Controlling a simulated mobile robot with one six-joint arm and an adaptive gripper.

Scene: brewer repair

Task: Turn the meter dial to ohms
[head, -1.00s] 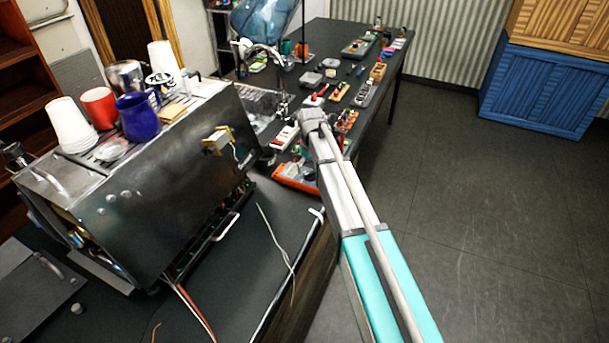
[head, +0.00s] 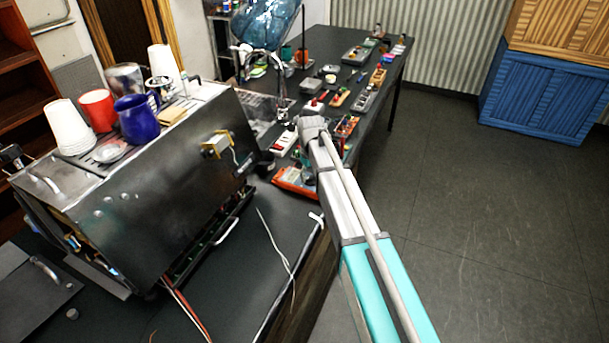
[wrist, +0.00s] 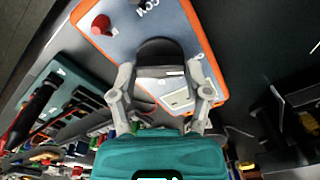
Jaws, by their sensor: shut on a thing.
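The meter (wrist: 195,32) has a grey face and an orange rim, and fills the upper middle of the wrist view. Its orange body (head: 290,184) also shows in the head view, on the bench beside my arm's end. The dark round dial (wrist: 160,50) sits on the meter's face. My gripper (wrist: 161,73) is shut on the dial, with one finger on each side. A red jack (wrist: 101,24) and a small pale display (wrist: 178,97) show on the face. Which mark the dial points to cannot be read. In the head view my arm hides the gripper.
A steel brewer (head: 135,190) with cups and a blue mug (head: 137,118) on top stands at the left. Several small tools and parts lie on the far bench. A teal case (wrist: 60,85) lies beside the meter. The floor at the right is clear.

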